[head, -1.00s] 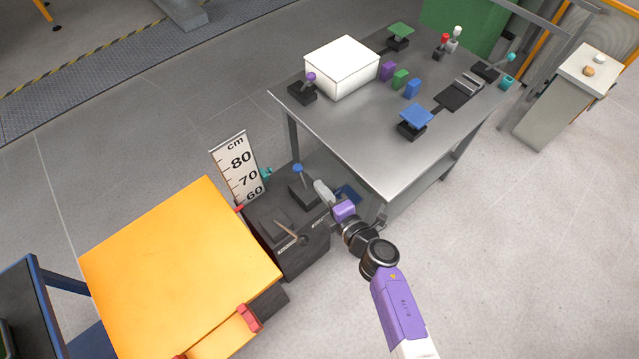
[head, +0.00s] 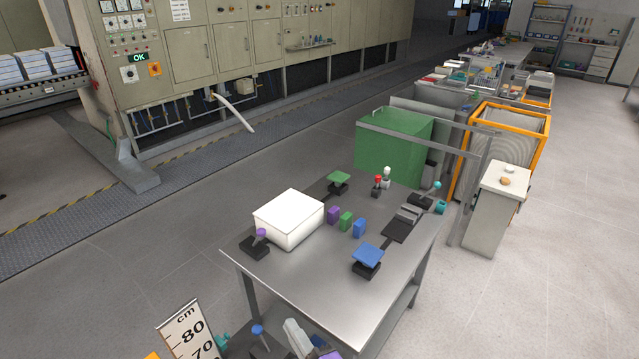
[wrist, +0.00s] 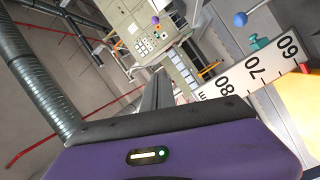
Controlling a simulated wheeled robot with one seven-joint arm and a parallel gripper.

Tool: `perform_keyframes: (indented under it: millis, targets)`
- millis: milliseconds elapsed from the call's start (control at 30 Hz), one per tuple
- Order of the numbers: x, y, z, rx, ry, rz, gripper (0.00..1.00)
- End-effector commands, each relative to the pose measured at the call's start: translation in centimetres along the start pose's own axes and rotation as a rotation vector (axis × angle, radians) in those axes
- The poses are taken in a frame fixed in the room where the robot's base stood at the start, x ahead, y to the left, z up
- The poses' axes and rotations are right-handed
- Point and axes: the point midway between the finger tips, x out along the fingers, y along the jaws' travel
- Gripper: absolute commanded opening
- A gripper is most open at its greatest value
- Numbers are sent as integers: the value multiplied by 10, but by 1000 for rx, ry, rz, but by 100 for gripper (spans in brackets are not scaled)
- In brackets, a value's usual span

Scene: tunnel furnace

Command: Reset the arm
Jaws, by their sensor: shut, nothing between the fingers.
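My gripper (wrist: 158,88) shows in the wrist view as a purple body with dark fingers pointing away from it. The fingers are together and hold nothing. In the head view only a white and purple part of my arm shows at the bottom edge, in front of the metal table (head: 330,290). The gripper's fingertips cannot be made out there. The cm ruler board (head: 186,332) stands just left of my arm, and it also shows at the right of the wrist view (wrist: 250,72).
The table carries a white box (head: 289,218), a blue-topped button (head: 368,256), a purple-knobbed joystick (head: 256,242) and small coloured blocks (head: 346,221). A blue-knobbed lever (head: 258,331) is near my arm. A grey pedestal (head: 489,215) stands at right. Floor at far right is clear.

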Motion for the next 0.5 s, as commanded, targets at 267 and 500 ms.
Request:
perform_keyframes:
  millis: [267,500]
  targets:
    - [-96,37,-8,458,-113,188,0]
    - [-203,64,-8,789,-218,323,0]
